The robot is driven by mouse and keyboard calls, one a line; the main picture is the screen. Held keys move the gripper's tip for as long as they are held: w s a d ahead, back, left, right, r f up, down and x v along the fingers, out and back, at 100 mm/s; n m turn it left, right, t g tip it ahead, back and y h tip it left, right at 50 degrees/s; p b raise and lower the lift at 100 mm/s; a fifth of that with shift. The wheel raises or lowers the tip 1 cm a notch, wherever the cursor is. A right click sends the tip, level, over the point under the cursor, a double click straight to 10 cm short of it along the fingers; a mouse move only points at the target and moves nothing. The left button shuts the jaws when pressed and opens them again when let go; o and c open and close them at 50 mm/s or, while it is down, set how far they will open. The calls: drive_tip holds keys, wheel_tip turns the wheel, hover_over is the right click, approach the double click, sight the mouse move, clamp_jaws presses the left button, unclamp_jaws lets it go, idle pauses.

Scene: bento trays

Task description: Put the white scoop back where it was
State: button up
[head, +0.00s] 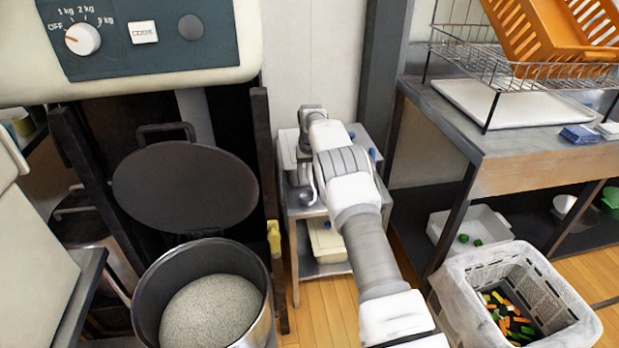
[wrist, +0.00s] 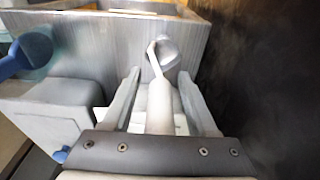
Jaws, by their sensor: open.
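The white scoop (wrist: 160,105) shows in the wrist view, its pale handle lying between the two fingers of my gripper (wrist: 158,75). The fingers are open, one on each side of the handle, with gaps visible. The scoop's rounded head (wrist: 169,53) is beyond the fingertips, in front of the metal side of a small stand. I cannot tell whether it hangs there or rests on something. In the head view, a small rounded grey-white piece, apparently the scoop (head: 308,196), is at the stand's front left. My arm hides much of the stand and the fingers there.
The small metal stand (head: 306,212) has blue-handled items, one also in the wrist view (wrist: 32,53). A large pot (head: 152,285) of grain stands at left, its lid (head: 185,187) raised. A lined crate (head: 570,300) with vegetable pieces is at right, near a metal table (head: 470,130).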

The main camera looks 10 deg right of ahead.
drive_tip(key=s+r+p, duration=0.1)
drive_tip(key=s+r, duration=0.3)
drive_tip(key=r, duration=0.9)
drive_tip(key=s+r+p, duration=0.2)
drive_tip(key=s+r, duration=0.2)
drive_tip(key=r, duration=0.9)
drive_tip(key=s+r+t, duration=0.2)
drive_tip(key=s+r, duration=0.6)
drive_tip(key=s, duration=0.4)
drive_tip(key=s+r, duration=0.3)
drive_tip(key=s, duration=1.1)
drive_tip(key=s+f+t, duration=0.1)
drive_tip(key=s+f, duration=0.2)
drive_tip(key=s, duration=0.4)
drive_tip(key=s+f+t, duration=0.1)
drive_tip(key=s+f, duration=0.2)
drive_tip(key=s, duration=0.5)
drive_tip(key=shift+a, duration=0.2)
drive_tip(key=shift+s+f, duration=0.1)
